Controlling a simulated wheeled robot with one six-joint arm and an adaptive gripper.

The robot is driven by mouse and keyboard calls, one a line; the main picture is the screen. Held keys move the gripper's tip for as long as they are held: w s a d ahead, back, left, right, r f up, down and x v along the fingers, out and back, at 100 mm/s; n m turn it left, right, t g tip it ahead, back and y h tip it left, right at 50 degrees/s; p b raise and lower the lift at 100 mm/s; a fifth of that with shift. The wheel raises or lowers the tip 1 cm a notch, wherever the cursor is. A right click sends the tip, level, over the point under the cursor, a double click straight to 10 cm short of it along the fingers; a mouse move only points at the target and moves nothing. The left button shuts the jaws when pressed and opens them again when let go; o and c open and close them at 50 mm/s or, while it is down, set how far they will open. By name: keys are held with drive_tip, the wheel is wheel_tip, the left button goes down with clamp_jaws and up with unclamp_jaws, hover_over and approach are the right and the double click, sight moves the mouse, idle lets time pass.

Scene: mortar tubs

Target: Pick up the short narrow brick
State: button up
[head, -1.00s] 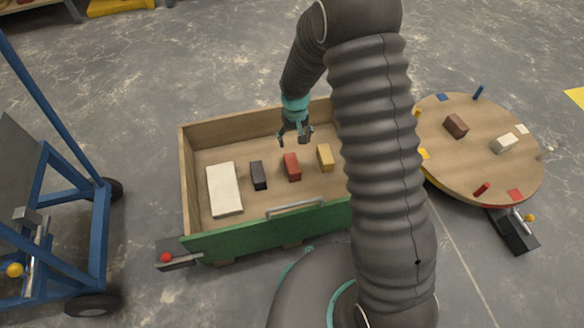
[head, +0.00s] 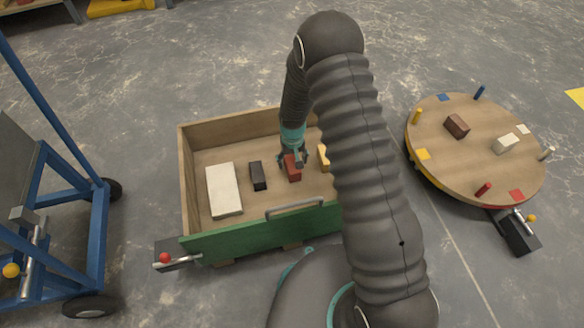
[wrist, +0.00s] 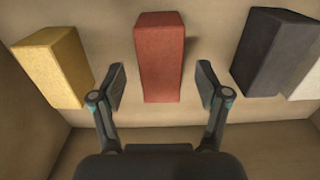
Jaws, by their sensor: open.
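A red brick (head: 293,174) lies in the wooden box, between a black brick (head: 258,176) and a yellow brick (head: 323,157). A larger, wider white slab (head: 224,190) lies at the box's left. The red, black and yellow bricks are all narrow; I cannot tell which is the shortest. My gripper (head: 293,158) is low in the box at the red brick. In the wrist view its open fingers (wrist: 161,84) stand on either side of the red brick (wrist: 159,55), with a gap on both sides. The yellow brick's near end is partly hidden by my arm in the head view.
The box has wooden walls and a green front (head: 262,230) with a handle (head: 297,207). A round table (head: 480,165) with a brown and a white brick stands at the right. A blue cart (head: 85,235) stands at the left.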

sight(292, 163)
drive_tip(key=shift+f, duration=1.85)
drive_tip(key=c, duration=1.3)
clamp_jaws()
drive_tip(key=shift+a+r, duration=0.1)
drive_tip(key=shift+r, duration=0.05)
